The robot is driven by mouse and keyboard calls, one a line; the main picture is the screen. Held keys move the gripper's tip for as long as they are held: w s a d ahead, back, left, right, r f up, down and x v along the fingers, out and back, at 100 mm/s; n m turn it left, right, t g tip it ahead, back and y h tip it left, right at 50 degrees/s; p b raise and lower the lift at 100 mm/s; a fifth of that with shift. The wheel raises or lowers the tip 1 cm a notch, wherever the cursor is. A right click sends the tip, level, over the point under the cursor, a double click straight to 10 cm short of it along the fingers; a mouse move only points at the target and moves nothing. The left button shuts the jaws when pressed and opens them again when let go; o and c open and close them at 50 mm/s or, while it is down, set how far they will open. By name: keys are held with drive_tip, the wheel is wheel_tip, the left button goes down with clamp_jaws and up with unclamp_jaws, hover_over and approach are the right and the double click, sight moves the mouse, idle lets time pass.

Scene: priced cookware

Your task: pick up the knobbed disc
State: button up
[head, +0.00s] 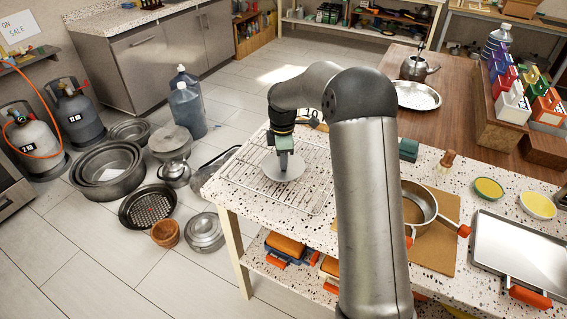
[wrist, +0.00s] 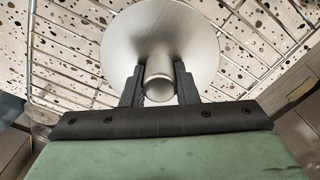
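The knobbed disc (wrist: 190,35) is a round, brushed-metal plate with a short cylindrical knob (wrist: 159,80) pointing toward the wrist camera. In the head view the disc (head: 291,172) is at the wire rack on the speckled counter, under my gripper. I cannot tell whether it rests on the rack or is just above it. My gripper (wrist: 159,78) has one dark finger on each side of the knob, with no clear gap, so it looks shut on it. In the head view my gripper (head: 284,158) points down and hides part of the disc.
The wire rack (head: 248,166) lies on the speckled counter (head: 222,190). A pan (head: 425,205) on a board and a tray (head: 515,250) are to the right, beyond my arm. Pots (head: 107,165) and other cookware stand on the floor to the left.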

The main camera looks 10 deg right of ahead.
drive_tip(key=shift+c, duration=0.9)
